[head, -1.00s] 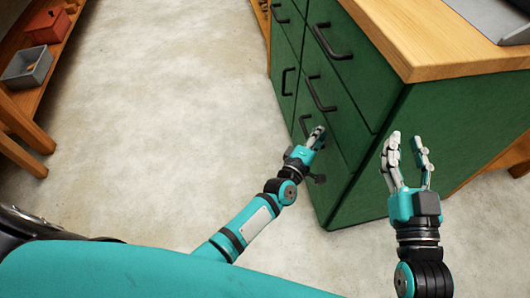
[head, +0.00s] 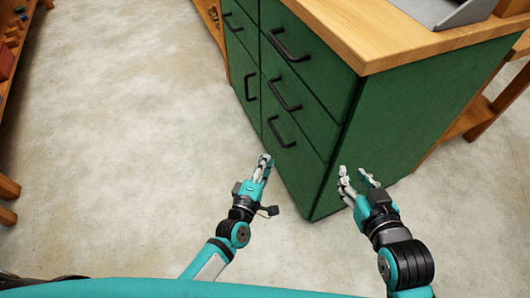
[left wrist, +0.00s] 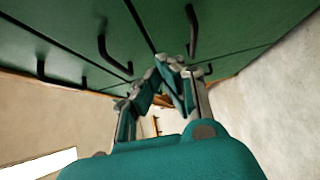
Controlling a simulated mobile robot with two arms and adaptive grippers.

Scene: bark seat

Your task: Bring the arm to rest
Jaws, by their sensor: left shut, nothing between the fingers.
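My left gripper (head: 264,163) is in the middle of the head view, in front of the green cabinet (head: 322,182) and below its lowest visible handle. Its fingers are together and hold nothing. In the left wrist view the left fingertips (left wrist: 170,62) meet, with the drawer fronts behind them. My right gripper (head: 355,174) is to the right, near the cabinet's front corner. Its fingers are spread apart with nothing between them. I cannot tell whether either gripper touches the cabinet.
The cabinet has several closed drawers with black handles (head: 284,130) and a wooden top (head: 380,35) bearing a grey tray (head: 440,12). A wooden shelf (head: 8,70) stands at the far left. The concrete floor (head: 140,130) between is clear.

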